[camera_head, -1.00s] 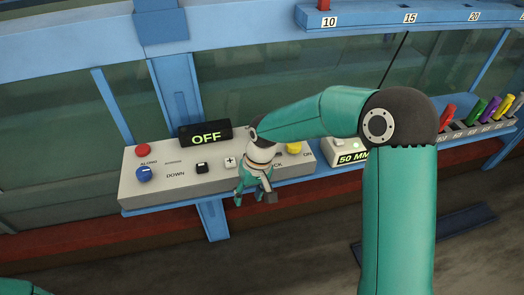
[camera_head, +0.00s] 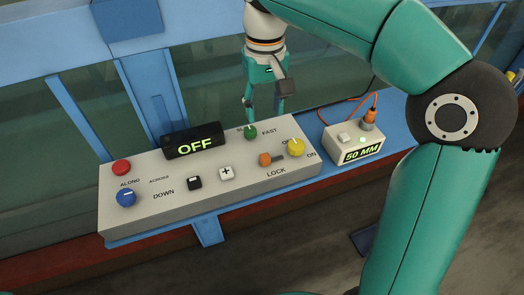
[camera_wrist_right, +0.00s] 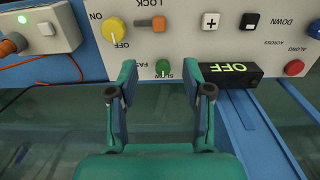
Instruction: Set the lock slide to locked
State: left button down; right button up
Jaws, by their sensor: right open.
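The lock slide is an orange block (camera_head: 265,159) on the grey control panel (camera_head: 150,220), above the word LOCK. It sits at the left end of a short dark slot. It also shows in the right wrist view (camera_wrist_right: 158,23), upside down, with the slot to its left. My right gripper (camera_head: 265,112) is open and empty, pointing down over the panel's back edge, behind the slide and near the green SLOW/FAST knob (camera_head: 250,132). In the wrist view its fingertips (camera_wrist_right: 160,72) stand either side of that knob, apart from the slide. My left gripper is out of view.
A yellow ON/OFF knob (camera_head: 296,147) stands just right of the slide. A white plus button (camera_head: 226,173) and black button (camera_head: 194,182) lie left. A display (camera_head: 194,143) reads OFF. A box (camera_head: 352,147) reading 50 MM stands right with an orange cable.

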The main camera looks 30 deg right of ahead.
aim_at(265, 156)
notch_tip(265, 156, down, 16)
jog(key=shift+s+r+b, duration=0.1)
jog(key=shift+r+b, duration=0.15)
jog(key=shift+b, duration=0.15)
grip_shut()
